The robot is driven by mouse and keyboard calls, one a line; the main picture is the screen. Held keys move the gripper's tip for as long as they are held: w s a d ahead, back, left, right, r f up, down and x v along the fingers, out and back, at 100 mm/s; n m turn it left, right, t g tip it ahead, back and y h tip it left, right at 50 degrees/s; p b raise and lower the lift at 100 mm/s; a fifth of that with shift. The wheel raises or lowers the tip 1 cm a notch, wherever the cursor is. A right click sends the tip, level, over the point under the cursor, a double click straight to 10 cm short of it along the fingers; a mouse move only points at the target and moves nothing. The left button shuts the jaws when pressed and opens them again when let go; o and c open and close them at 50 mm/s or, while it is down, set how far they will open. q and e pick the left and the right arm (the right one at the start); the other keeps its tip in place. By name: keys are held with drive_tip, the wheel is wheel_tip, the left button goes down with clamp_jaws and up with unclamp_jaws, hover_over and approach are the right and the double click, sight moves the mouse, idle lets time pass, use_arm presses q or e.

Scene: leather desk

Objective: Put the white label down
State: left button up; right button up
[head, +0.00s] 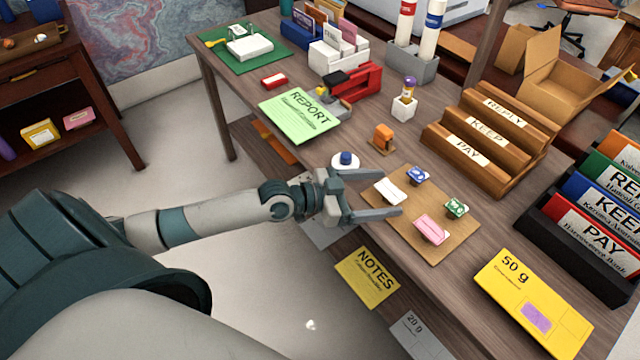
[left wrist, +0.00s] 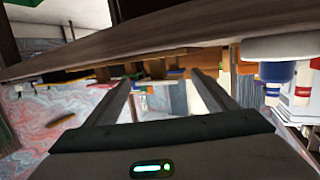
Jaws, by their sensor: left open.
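The white label (head: 389,191) is at the left part of a brown board (head: 445,246) near the desk's front edge. It shows between the spread fingers of my left gripper (head: 402,194) in the head view, and I cannot tell whether it rests on the board. The gripper is open and does not grip the label. In the left wrist view the open fingers (left wrist: 165,95) show with no label visible between them. A pink label (head: 431,229), a blue piece (head: 418,175) and a green piece (head: 456,208) are also on the board. My right gripper is not in view.
A round white holder with a blue knob (head: 345,160) is just behind my gripper. An orange stamp-like piece (head: 383,138) and a wooden rack (head: 490,140) stand further back. A yellow 50 g packet (head: 532,300) lies right of the board.

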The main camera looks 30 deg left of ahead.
use_arm(q)
drive_tip(key=b+v, duration=0.2)
drive_tip(key=v, duration=1.2)
drive_tip(key=shift+a+r, duration=0.25)
drive_tip(key=shift+a, duration=0.25)
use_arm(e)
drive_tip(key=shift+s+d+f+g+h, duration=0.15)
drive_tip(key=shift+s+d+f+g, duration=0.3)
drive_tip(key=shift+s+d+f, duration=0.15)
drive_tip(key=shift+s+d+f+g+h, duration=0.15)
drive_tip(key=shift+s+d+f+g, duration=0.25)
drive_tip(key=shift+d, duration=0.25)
